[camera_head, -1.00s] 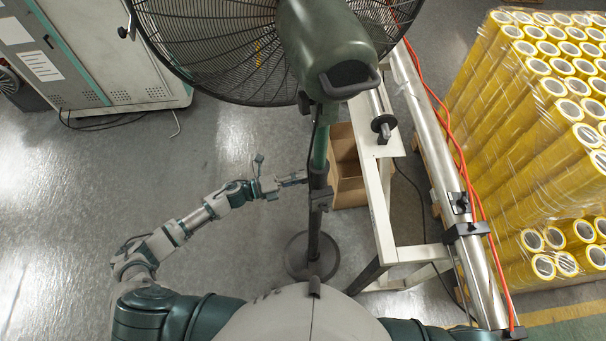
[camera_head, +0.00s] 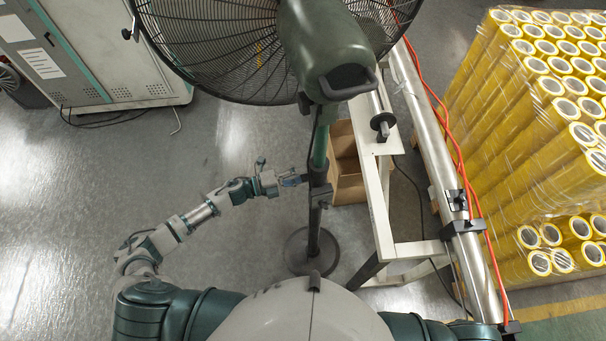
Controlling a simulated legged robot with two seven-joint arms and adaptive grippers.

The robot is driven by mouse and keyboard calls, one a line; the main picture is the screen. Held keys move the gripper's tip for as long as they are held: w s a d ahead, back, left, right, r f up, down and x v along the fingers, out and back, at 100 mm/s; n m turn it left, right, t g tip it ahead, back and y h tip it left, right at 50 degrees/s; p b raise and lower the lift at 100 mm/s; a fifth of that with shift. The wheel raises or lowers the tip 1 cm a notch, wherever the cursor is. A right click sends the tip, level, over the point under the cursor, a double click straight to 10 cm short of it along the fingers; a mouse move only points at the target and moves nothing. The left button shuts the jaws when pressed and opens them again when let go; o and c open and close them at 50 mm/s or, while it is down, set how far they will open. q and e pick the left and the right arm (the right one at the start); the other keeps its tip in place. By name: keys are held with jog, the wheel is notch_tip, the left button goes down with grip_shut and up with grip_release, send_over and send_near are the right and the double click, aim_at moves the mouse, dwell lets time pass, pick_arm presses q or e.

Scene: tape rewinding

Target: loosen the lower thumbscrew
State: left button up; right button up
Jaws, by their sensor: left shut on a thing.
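A large standing fan (camera_head: 330,50) rises in front of me on a dark pole (camera_head: 315,225) with a round base (camera_head: 297,250). A dark collar (camera_head: 321,196) sits on the lower part of the pole. My left gripper (camera_head: 301,180) reaches in from the left and is shut at the pole's left side, at collar height, on what appears to be the lower thumbscrew. The thumbscrew itself is hidden by the fingers. A small dark knob (camera_head: 304,103) shows higher up, just below the fan head. My right gripper is out of view.
A white metal frame (camera_head: 381,215) with a long steel tube (camera_head: 428,130) and an orange cable stands right of the pole. A cardboard box (camera_head: 347,186) is behind it. Wrapped yellow rolls (camera_head: 520,120) fill the right. A cabinet (camera_head: 95,60) stands upper left. Floor at left is clear.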

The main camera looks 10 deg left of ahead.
pick_arm(q)
jog(key=shift+a+f, duration=0.3)
jog(key=o, duration=1.2)
jog(key=shift+c, duration=0.2)
jog(key=v, duration=1.2)
jog(key=shift+a, duration=0.15)
